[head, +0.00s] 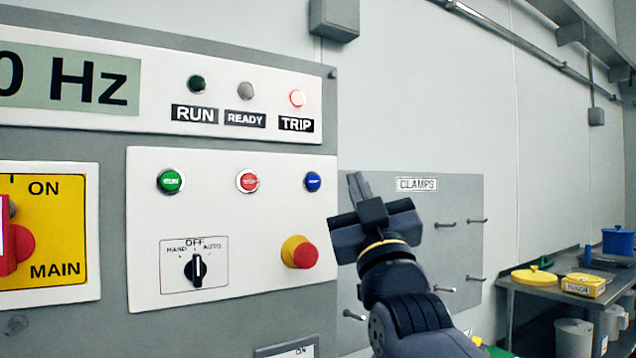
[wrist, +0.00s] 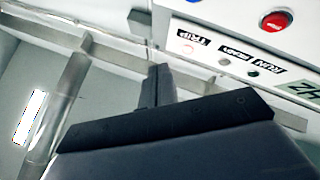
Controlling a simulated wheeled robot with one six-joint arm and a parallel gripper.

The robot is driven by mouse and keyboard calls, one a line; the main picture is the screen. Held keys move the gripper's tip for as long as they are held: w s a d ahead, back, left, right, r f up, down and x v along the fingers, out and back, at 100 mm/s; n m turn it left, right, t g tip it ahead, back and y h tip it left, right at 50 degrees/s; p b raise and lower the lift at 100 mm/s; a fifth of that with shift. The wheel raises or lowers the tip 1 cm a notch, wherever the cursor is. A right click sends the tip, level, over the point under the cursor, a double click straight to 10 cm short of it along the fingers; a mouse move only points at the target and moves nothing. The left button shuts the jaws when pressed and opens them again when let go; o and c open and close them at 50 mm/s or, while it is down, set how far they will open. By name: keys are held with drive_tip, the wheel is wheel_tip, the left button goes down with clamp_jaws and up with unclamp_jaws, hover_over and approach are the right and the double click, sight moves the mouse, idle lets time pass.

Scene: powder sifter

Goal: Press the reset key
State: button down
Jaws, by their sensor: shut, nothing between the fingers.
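The blue push button (head: 313,181), the only blue one, sits at the right end of the button row on the white control panel (head: 225,235). Its cap lettering is too small to read, so I cannot confirm it as the reset key. In the wrist view, which looks upside down, only a blue sliver (wrist: 193,1) shows at the top edge. My gripper (head: 357,180) is shut and empty, a little right of the blue button in the head view, apart from it. Its closed fingers (wrist: 158,72) point up in both views.
A green button (head: 171,181) and a red button (head: 247,181) are left of the blue one. A red mushroom button (head: 300,252) on a yellow collar sits below, beside a selector switch (head: 195,269). The TRIP lamp (head: 297,98) glows pinkish. A CLAMPS pegboard (head: 420,235) is behind my arm.

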sight(313, 182)
drive_tip(key=shift+w, duration=0.15)
drive_tip(key=shift+w+a+p, duration=0.65)
drive_tip(key=shift+w+a, duration=0.2)
drive_tip(key=shift+w, duration=0.35)
drive_tip(key=shift+w+a+p, duration=0.7)
drive_tip(key=shift+w+a, duration=0.1)
drive_tip(key=shift+w, duration=0.35)
drive_tip(key=shift+w+a+p, duration=0.65)
drive_tip(key=shift+w+a, duration=0.2)
drive_tip(key=shift+w, duration=0.35)
drive_tip(key=shift+w+a, duration=0.1)
drive_tip(key=shift+w, duration=0.05)
drive_tip(key=shift+w+a, duration=0.1)
drive_tip(key=shift+w, duration=0.1)
